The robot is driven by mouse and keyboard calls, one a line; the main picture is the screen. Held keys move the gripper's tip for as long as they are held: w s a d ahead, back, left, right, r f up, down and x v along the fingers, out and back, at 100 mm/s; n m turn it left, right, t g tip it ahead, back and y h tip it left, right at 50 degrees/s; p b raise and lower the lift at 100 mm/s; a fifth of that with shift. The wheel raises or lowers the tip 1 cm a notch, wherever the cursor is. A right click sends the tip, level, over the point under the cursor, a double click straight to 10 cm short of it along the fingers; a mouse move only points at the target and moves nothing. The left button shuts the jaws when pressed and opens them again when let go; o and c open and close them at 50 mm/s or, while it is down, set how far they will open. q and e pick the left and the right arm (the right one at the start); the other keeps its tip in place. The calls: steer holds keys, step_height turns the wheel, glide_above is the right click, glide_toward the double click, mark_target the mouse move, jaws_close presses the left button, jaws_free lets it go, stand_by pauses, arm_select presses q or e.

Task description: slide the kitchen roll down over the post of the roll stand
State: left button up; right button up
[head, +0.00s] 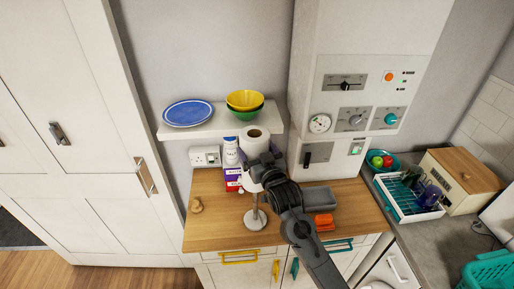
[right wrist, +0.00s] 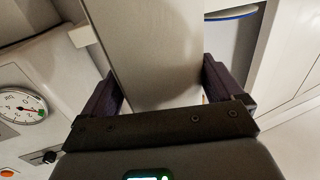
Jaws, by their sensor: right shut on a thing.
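The white kitchen roll (head: 254,134) is upright above the worktop in the head view, its dark core hole facing up. My right gripper (head: 263,167) is shut on it from the front right and hides part of its side. In the right wrist view the roll (right wrist: 155,55) fills the space between the two fingers (right wrist: 160,88). The roll stand has a round pale base (head: 255,219) on the worktop, and a thin post (head: 255,203) rises from it toward the roll's lower end. The post's top is hidden, so I cannot tell whether it is inside the core. My left gripper is not in view.
A shelf (head: 213,123) behind holds a blue plate (head: 188,113) and stacked bowls (head: 245,99). A white bottle (head: 230,152) and a purple-and-red box (head: 233,181) stand close left of the roll. A grey tray (head: 320,198) and orange item (head: 324,221) lie right. The worktop's front left (head: 215,232) is clear.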

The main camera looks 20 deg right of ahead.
step_height(320, 180, down, 17)
steer(key=b, duration=1.3)
steer(key=shift+f, duration=0.15)
stand_by(0.3)
